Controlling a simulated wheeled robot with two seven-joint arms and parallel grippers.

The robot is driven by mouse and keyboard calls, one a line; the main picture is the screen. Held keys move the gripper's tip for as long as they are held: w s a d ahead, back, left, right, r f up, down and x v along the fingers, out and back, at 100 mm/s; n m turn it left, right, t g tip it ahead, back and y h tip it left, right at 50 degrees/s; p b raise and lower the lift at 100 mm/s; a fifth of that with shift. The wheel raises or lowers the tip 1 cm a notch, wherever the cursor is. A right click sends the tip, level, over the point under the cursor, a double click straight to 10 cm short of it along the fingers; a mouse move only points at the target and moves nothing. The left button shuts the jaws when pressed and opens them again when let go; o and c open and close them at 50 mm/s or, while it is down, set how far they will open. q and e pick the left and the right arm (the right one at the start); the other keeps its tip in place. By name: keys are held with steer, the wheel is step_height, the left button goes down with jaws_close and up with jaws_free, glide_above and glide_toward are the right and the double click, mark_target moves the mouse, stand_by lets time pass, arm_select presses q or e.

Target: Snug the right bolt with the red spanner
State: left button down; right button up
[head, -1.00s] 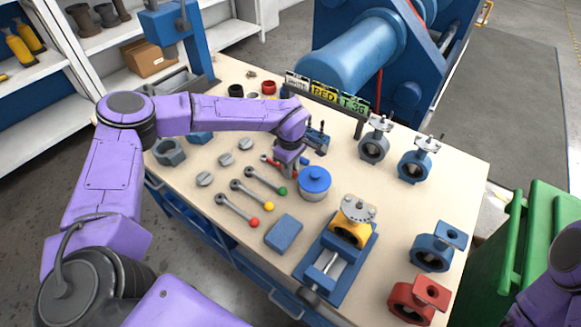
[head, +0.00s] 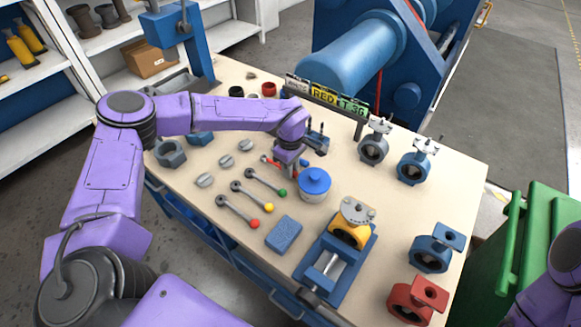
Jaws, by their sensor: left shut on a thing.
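My left gripper (head: 289,166) points down over the bench beside the blue-lidded pot and looks shut on the red spanner (head: 274,161). A small grey head and red shaft show left of the fingers; the rest is hidden by the gripper. Just behind it, a small blue fixture (head: 318,145) carries two dark upright bolts. The right bolt (head: 323,129) stands clear of the spanner. My right gripper is out of view; only part of my right arm shows at the lower right edge.
The blue-lidded pot (head: 314,184) stands close right of my left gripper. Grey levers with red (head: 254,224), yellow and green knobs lie in front. A vise (head: 325,268) holds a yellow valve (head: 348,232). Other valves stand along the right side. A sign rack (head: 327,98) is behind.

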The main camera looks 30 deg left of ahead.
arm_select(q)
steer(key=shift+r+p, duration=0.4)
steer(key=shift+r, duration=0.05)
step_height(320, 180, up, 4)
steer(key=p, duration=0.4)
steer(key=shift+f, duration=0.1)
